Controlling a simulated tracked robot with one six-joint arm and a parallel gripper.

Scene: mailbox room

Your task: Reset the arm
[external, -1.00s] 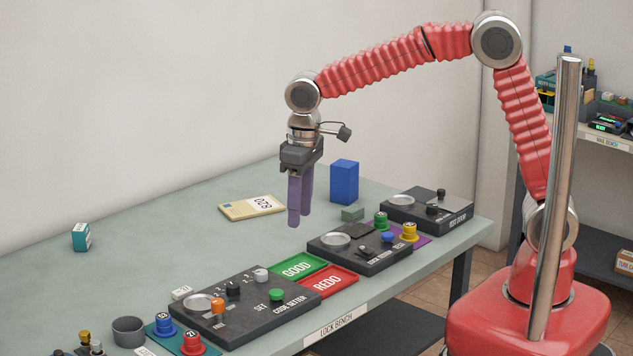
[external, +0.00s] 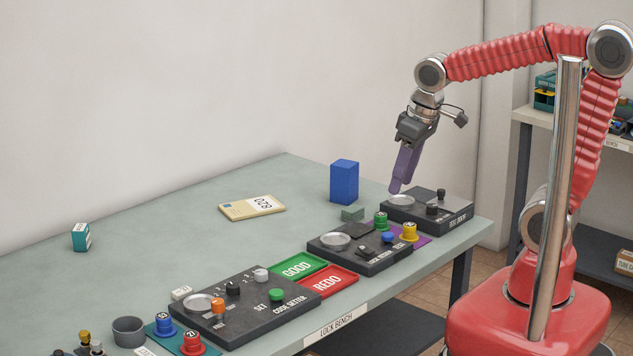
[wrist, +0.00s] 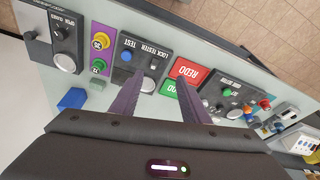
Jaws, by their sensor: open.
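My gripper (external: 396,188) hangs from my red arm over the far right part of the bench in the external view, tilted, with its purple fingers pointing down. In that view the fingers overlap, near the round plate of the far right black box. In the wrist view my gripper (wrist: 154,98) shows two purple fingers spread apart with nothing between them. The fingers appear in front of the lock tester (wrist: 145,55) and the red REDO tray (wrist: 187,72) there.
The lock bench (external: 130,220) holds the code setter (external: 245,308), the lock tester (external: 360,250), the green GOOD tray (external: 298,267) and the far right black box (external: 455,213). A blue block (external: 344,182) and a card marked 028 (external: 252,207) lie behind. The bench's left middle is mostly clear.

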